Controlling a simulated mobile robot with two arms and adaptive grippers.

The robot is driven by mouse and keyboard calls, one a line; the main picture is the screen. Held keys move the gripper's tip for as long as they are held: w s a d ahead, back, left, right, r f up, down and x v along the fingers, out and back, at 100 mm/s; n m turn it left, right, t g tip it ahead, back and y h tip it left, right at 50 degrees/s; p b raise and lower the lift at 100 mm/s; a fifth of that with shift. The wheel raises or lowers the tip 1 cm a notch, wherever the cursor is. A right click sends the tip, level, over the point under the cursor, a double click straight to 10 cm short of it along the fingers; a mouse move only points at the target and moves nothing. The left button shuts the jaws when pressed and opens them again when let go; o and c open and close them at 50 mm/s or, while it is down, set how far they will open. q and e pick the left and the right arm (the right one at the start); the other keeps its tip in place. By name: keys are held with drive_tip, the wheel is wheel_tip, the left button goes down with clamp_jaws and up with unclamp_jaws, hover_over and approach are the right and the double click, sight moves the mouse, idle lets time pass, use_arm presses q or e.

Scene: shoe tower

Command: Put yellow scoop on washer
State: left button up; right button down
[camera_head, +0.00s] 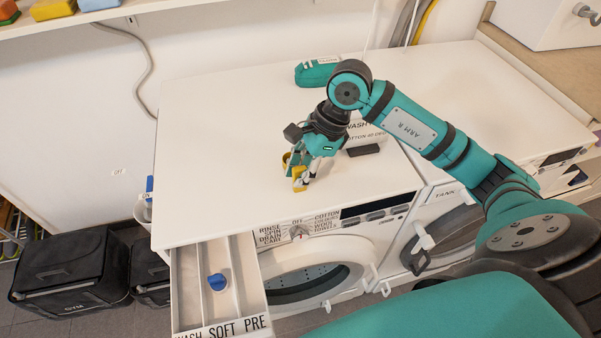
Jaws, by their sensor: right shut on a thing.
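The yellow scoop (298,172) is small and partly hidden by the fingers of my right gripper (302,176). My right gripper points down and is shut on the scoop, over the white top of the washer (215,140), not far from its front edge. I cannot tell whether the scoop touches the top. My left gripper is not in view.
The washer's detergent drawer (188,290) is pulled out at the front left, with a blue piece (217,282) inside. A teal object (314,74) lies at the back of the top. Black bags (75,268) stand on the floor at left. The left of the top is clear.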

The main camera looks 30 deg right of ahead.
drive_tip(key=c, duration=1.3)
unclamp_jaws()
drive_tip(key=shift+r, duration=0.2)
drive_tip(key=b+v, duration=0.1)
drive_tip(key=v, duration=1)
drive_tip(key=shift+s+d+r, duration=0.15)
drive_tip(key=shift+d+r, duration=0.05)
drive_tip(key=shift+r, duration=0.15)
